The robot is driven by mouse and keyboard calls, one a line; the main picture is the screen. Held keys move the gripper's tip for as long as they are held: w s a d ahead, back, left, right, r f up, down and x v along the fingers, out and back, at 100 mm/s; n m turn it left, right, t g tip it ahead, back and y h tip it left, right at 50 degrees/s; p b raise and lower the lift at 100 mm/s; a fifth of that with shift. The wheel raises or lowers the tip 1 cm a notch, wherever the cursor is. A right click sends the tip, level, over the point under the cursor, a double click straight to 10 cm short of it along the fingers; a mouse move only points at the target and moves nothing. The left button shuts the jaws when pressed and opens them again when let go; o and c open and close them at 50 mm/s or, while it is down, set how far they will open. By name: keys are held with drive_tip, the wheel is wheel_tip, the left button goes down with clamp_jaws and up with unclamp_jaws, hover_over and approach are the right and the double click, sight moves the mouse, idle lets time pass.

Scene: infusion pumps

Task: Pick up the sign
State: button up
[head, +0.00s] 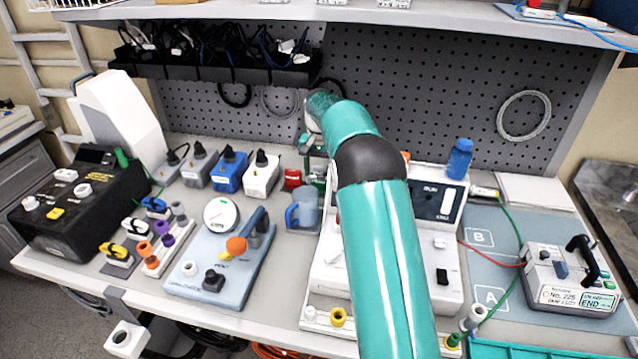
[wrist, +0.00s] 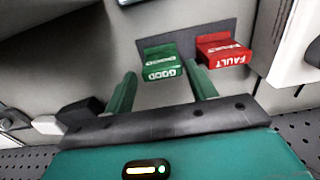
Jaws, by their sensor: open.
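Two small signs stand side by side in the wrist view: a green sign (wrist: 162,62) reading GOOD and a red sign (wrist: 222,50) reading FAULT. The red sign (head: 292,179) also shows in the head view at the back of the bench. My gripper (wrist: 160,70) is open, with its two green fingers pointing toward the green sign. The green sign lies between the finger lines, with its near face at about the fingertips. I cannot tell whether they touch. The red sign is outside the right finger. In the head view my arm hides most of the gripper.
A blue jug (head: 302,210) stands near the red sign. Several plug-like boxes, including a blue one (head: 229,172), stand to the left. A white pump (head: 335,265) is partly behind my arm. A pegboard (head: 430,90) closes off the back. A white casing (wrist: 290,45) stands right of the signs.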

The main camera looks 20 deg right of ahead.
sight(319, 188)
drive_tip(key=shift+w+a+f, duration=0.1)
drive_tip(key=shift+f, duration=2.2)
drive_tip(key=c, duration=0.7)
drive_tip(key=shift+c, duration=0.2)
drive_tip(key=shift+r, duration=0.15)
wheel_tip(319, 188, up, 10)
drive_tip(key=shift+f, duration=0.1)
